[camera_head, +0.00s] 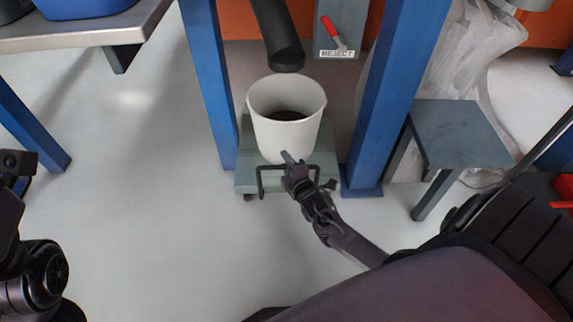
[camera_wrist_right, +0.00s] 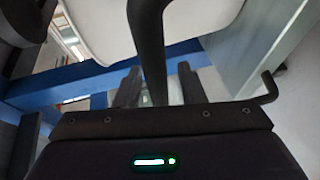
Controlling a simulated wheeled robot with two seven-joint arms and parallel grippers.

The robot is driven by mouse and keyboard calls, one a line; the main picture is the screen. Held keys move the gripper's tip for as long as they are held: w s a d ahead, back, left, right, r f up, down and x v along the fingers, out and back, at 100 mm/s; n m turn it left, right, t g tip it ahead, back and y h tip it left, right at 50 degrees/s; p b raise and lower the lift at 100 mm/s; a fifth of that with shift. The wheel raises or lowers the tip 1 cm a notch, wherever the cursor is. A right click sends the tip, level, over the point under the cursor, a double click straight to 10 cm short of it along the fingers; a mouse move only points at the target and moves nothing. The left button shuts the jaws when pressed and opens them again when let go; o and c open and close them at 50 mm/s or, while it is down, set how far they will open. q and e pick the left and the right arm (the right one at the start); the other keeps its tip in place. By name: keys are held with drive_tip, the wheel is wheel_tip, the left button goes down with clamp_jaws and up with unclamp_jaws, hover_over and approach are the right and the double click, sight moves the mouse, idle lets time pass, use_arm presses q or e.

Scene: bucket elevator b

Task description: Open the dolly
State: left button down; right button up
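The dolly (camera_head: 244,178) is a low grey-green platform on casters, standing between two blue posts. A black bar handle (camera_head: 262,183) rises at its near edge. A white bucket (camera_head: 285,130) with dark contents stands on the dolly under a black spout. My right gripper (camera_head: 291,160) is at the handle, in front of the bucket. In the right wrist view the black handle bar (camera_wrist_right: 151,50) runs between the two fingers (camera_wrist_right: 158,88), with gaps beside it, so the gripper looks open around it. At the left edge only dark parts of my left arm show; its fingers cannot be made out.
Blue posts (camera_head: 208,85) and (camera_head: 388,95) stand close on either side of the dolly. A black spout (camera_head: 284,55) hangs over the bucket. A grey stool (camera_head: 460,135) stands at right, and a metal table (camera_head: 90,30) at upper left. The floor in front and left is clear.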

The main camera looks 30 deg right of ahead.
clamp_jaws()
